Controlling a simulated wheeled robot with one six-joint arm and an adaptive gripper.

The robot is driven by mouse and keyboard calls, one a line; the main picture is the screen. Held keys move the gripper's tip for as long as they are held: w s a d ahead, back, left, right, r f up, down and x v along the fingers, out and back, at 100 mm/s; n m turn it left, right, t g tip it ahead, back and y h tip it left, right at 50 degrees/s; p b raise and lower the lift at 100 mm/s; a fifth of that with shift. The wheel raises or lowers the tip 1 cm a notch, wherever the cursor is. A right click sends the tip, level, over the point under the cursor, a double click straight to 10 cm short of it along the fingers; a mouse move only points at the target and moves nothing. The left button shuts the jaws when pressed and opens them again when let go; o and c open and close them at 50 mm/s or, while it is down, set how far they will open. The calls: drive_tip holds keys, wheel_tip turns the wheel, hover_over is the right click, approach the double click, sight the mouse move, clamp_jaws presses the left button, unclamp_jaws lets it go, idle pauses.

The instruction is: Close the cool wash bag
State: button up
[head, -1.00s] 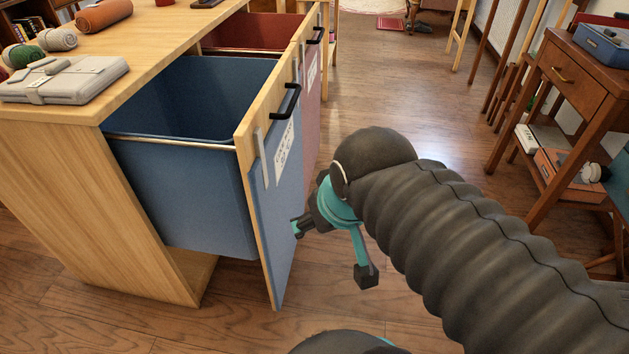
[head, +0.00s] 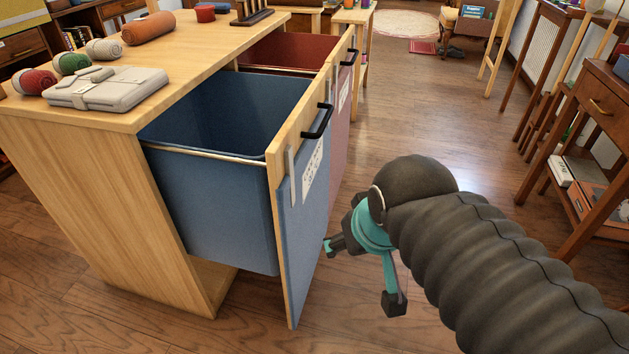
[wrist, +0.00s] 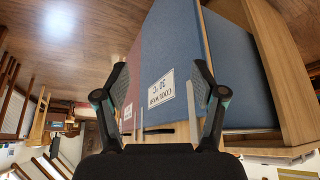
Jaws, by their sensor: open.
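The cool wash bag (head: 215,208) is a blue pull-out bag on the left side of a wooden cabinet. It stands pulled out, with its wood-edged blue front panel (head: 303,225) clear of the cabinet and its top open. A black handle (head: 318,121) sits on the panel's upper edge. In the wrist view, upside down, the panel carries a white label (wrist: 161,88) reading "COOL WASH 30 °C". My gripper (head: 358,272) is open and empty, to the right of the panel and below the handle. In the wrist view its two fingers (wrist: 160,88) frame the label.
A red bag (head: 285,52) behind the blue one is also pulled out. The wooden cabinet top (head: 190,62) holds a grey folded pouch (head: 107,88) and several rolled cloths. A wooden side table (head: 590,110) stands at right. The floor between is clear.

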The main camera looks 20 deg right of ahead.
drive_tip(key=w+d+f, duration=0.1)
drive_tip(key=d+f+m+g, duration=0.1)
drive_tip(key=d, duration=0.1)
drive_tip(key=w+d+f+m+b, duration=0.1)
drive_tip(key=shift+w+d+h, duration=0.35)
drive_tip(key=shift+h, duration=0.05)
clamp_jaws()
drive_tip(key=w+d+r+m+y+b, duration=0.2)
drive_tip(key=w+d+r+m+y, duration=0.1)
drive_tip(key=w+d+m, duration=0.5)
drive_tip(key=w+d+r+m+y+b, duration=0.1)
drive_tip(key=w+d+r+m+y, duration=0.15)
drive_tip(key=w+d+m, duration=0.55)
drive_tip(key=w+a+r+m+y, duration=0.3)
drive_tip(key=a+r+m+y, duration=0.15)
drive_tip(key=r, duration=0.35)
drive_tip(key=w+a+f+b, duration=0.1)
drive_tip(key=w+a+f, duration=0.1)
drive_tip(key=a, duration=0.3)
drive_tip(key=w+a+f+m+b, duration=0.1)
drive_tip(key=w+a+f, duration=0.2)
drive_tip(key=a+f, duration=0.1)
drive_tip(key=shift+w+a+b, duration=0.15)
drive_tip(key=shift+a+b, duration=0.15)
drive_tip(key=shift+a, duration=0.4)
